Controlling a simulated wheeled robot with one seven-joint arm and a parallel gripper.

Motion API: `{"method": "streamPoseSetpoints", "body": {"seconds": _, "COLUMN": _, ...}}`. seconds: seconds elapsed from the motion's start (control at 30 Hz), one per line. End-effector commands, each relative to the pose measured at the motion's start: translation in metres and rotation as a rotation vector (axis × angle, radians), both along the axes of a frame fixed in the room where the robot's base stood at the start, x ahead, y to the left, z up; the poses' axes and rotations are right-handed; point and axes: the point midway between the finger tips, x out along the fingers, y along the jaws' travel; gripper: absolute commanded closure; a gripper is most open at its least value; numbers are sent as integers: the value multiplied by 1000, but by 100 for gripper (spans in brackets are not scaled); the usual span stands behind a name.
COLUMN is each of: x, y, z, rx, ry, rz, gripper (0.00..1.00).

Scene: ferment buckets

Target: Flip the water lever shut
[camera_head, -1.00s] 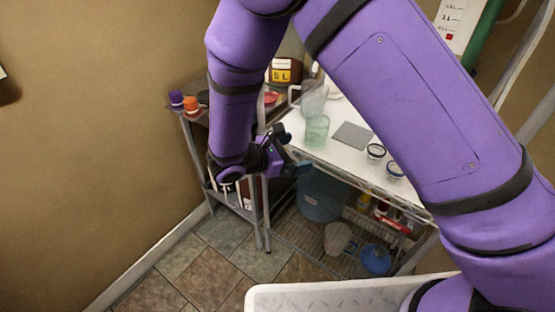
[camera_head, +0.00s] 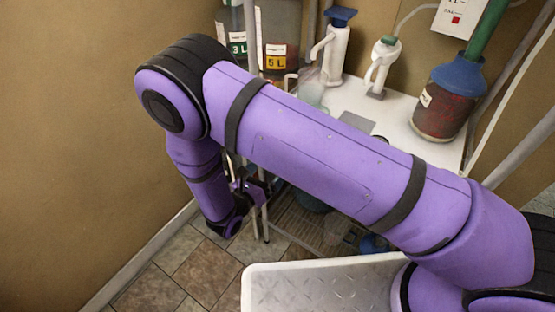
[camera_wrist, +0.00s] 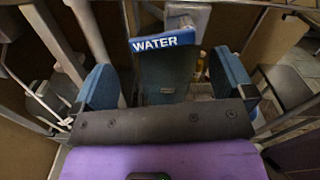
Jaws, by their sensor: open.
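The blue water lever (camera_wrist: 162,40), with a face marked WATER in white, shows at the top middle of the wrist view. My gripper (camera_wrist: 165,82) is open, with one blue-padded finger on each side of the picture. The lever's label is beyond the fingers and between them in the picture; I see no contact. A dark upright part shows below the label, between the fingers. In the head view my gripper (camera_head: 256,188) is low beside the table's left legs. I cannot make out the lever there, where my arm covers much of the area.
A white table (camera_head: 410,118) holds a blue-capped jar (camera_head: 440,110), two white dispensers (camera_head: 333,50) (camera_head: 382,66) and a clear jug (camera_head: 311,90). A 5 L container (camera_head: 278,38) stands behind. A wire shelf (camera_head: 295,215) is below. The tiled floor (camera_head: 205,268) at lower left is clear.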

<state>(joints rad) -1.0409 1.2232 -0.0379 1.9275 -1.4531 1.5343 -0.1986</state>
Motion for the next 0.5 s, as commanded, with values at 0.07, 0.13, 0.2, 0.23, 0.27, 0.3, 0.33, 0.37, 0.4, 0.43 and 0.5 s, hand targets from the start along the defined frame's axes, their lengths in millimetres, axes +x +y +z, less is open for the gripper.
{"method": "streamPoseSetpoints", "body": {"seconds": 0.07, "x": 12, "y": -11, "z": 0, "rx": 0, "ry": -1, "rz": -4, "gripper": 0}}
{"method": "streamPoseSetpoints", "body": {"seconds": 0.13, "x": 22, "y": -18, "z": 1, "rx": 0, "ry": -2, "rz": -5, "gripper": 0}}
{"method": "streamPoseSetpoints", "body": {"seconds": 0.2, "x": 30, "y": -25, "z": 1, "rx": 0, "ry": -1, "rz": -3, "gripper": 0}}
{"method": "streamPoseSetpoints", "body": {"seconds": 0.23, "x": 34, "y": -27, "z": 0, "rx": 0, "ry": -1, "rz": -4, "gripper": 0}}
{"method": "streamPoseSetpoints", "body": {"seconds": 0.27, "x": 37, "y": -30, "z": 0, "rx": 1, "ry": 0, "rz": -4, "gripper": 0}}
{"method": "streamPoseSetpoints", "body": {"seconds": 0.3, "x": 41, "y": -32, "z": 0, "rx": 1, "ry": 0, "rz": -3, "gripper": 0}}
{"method": "streamPoseSetpoints", "body": {"seconds": 0.33, "x": 43, "y": -34, "z": 0, "rx": 1, "ry": 0, "rz": -3, "gripper": 0}}
{"method": "streamPoseSetpoints", "body": {"seconds": 0.37, "x": 45, "y": -36, "z": 0, "rx": 2, "ry": -1, "rz": -3, "gripper": 0}}
{"method": "streamPoseSetpoints", "body": {"seconds": 0.4, "x": 48, "y": -38, "z": 1, "rx": 1, "ry": -2, "rz": -3, "gripper": 0}}
{"method": "streamPoseSetpoints", "body": {"seconds": 0.43, "x": 49, "y": -39, "z": 1, "rx": 1, "ry": -2, "rz": -3, "gripper": 0}}
{"method": "streamPoseSetpoints", "body": {"seconds": 0.5, "x": 52, "y": -41, "z": 1, "rx": 1, "ry": -2, "rz": -2, "gripper": 0}}
